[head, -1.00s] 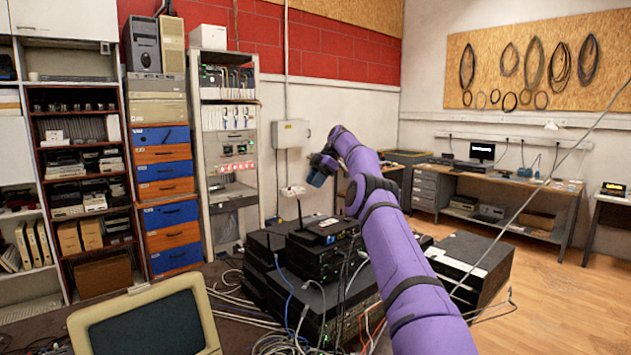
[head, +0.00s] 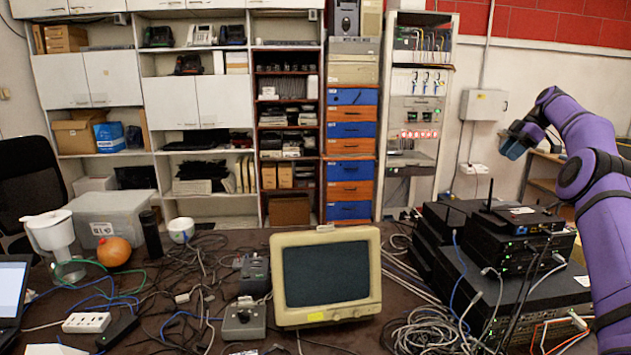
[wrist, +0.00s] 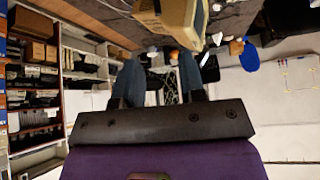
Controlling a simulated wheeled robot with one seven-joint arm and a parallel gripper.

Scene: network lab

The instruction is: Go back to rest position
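My gripper (head: 514,148) is at the end of my raised purple arm on the right of the head view. It hangs in the air above and behind the stack of black network devices (head: 497,250), apart from it. In the wrist view my gripper (wrist: 159,62) shows two blue-grey fingers standing apart with nothing between them. It is open and empty.
A cluttered table holds an old beige monitor (head: 326,278), tangled cables (head: 437,330), a power strip (head: 87,322), a white pitcher (head: 54,240) and an orange round object (head: 114,252). Shelves (head: 218,150) and a server rack (head: 413,110) stand behind. The air around my gripper is clear.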

